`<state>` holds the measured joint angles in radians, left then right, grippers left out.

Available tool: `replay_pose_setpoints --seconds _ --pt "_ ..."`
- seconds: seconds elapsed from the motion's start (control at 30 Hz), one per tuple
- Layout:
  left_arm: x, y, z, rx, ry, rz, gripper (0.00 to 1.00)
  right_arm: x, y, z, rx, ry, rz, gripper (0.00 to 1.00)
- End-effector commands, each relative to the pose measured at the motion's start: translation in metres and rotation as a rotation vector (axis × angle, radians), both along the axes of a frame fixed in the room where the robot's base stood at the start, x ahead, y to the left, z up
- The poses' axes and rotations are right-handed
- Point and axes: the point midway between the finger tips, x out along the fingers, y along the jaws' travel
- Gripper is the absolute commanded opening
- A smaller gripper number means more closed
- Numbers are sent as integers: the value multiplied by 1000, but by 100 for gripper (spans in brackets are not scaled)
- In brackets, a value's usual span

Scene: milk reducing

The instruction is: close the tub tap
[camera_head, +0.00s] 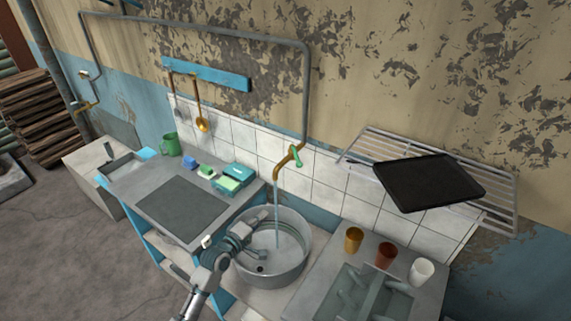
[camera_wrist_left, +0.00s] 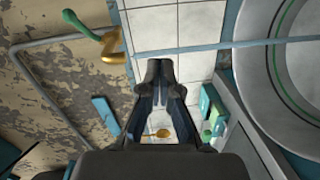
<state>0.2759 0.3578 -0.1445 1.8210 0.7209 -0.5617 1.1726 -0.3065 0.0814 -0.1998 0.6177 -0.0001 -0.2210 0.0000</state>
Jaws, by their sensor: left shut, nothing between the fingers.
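The tub tap (camera_head: 281,169) is a brass spout with a green handle (camera_head: 296,155), fixed to a grey pipe over the tub. A stream of water (camera_head: 276,212) runs from it into the round metal tub (camera_head: 290,273). In the left wrist view the tap (camera_wrist_left: 112,45) and its green handle (camera_wrist_left: 80,22) are at upper left, and the stream (camera_wrist_left: 200,47) crosses to the tub (camera_wrist_left: 250,28) at right. My left gripper (camera_head: 264,214) is over the tub's left side, below the tap and apart from its handle. Its fingertips (camera_wrist_left: 160,66) are together and empty. My right gripper is out of view.
A counter (camera_head: 150,202) with a green mug (camera_head: 170,144) and small boxes (camera_head: 230,178) stands left of the tub. Several cups (camera_head: 385,254) stand on the right counter. A wire rack (camera_head: 500,205) holds a black tray (camera_head: 428,181). Ladles hang on the wall.

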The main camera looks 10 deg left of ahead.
Motion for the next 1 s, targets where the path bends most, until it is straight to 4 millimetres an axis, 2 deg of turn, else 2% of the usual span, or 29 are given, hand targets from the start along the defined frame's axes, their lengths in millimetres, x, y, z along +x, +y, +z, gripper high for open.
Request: replay_pose_setpoints --seconds 0.03,0.1,0.2,0.23,0.37,0.47,0.83,1.0 --pt "11 5 32 -86 -40 4 0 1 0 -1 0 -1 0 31" --pt "20 11 68 -204 -78 2 0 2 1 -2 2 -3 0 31" --pt "27 15 99 -308 -107 -5 0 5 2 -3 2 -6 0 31" --pt "28 15 103 -325 -111 -7 0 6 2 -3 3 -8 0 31" --pt "37 14 110 -348 -117 -8 0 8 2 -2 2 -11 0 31" --pt "51 8 112 -346 -116 -9 0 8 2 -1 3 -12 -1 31" --pt "122 -22 121 -341 -115 -7 0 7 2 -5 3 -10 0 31" --pt "128 -47 128 -343 -116 -8 0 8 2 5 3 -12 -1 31"
